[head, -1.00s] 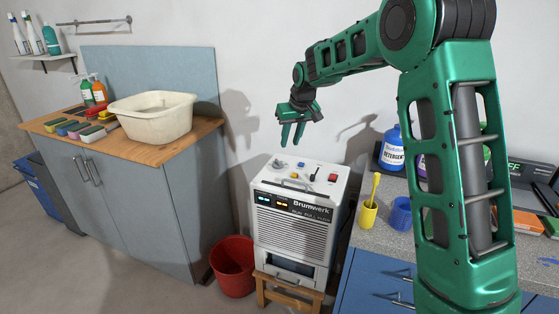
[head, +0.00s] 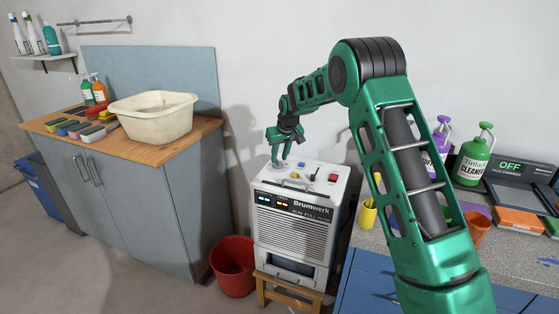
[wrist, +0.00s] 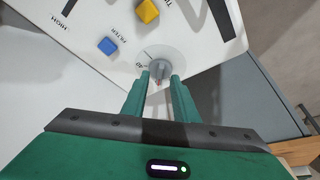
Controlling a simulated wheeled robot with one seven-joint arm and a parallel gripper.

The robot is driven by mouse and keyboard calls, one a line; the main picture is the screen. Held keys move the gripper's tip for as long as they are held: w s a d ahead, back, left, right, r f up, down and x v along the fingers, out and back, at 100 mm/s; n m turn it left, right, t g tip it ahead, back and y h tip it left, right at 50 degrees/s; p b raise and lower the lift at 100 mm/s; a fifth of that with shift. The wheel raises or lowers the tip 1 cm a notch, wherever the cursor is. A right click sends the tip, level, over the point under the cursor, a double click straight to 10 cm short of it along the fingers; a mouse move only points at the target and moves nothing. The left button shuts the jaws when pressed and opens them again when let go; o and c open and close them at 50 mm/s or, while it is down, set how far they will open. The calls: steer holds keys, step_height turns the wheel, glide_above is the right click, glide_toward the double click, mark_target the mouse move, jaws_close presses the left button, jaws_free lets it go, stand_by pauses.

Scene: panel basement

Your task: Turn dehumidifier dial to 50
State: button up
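The white Brumwerk dehumidifier (head: 290,222) stands on a small wooden stool, with its controls on the top panel. In the head view my gripper (head: 280,164) is at the panel's back left corner.
On the panel are a blue button (wrist: 108,46), a yellow button (wrist: 147,11) and a red switch (head: 333,177). A red bucket (head: 234,267) stands left on the floor. The counter (head: 375,238) at right holds bottles and a yellow cup (head: 368,215).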

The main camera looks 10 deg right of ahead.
steer(key=shift+x, duration=0.8)
steer(key=shift+c, duration=0.4)
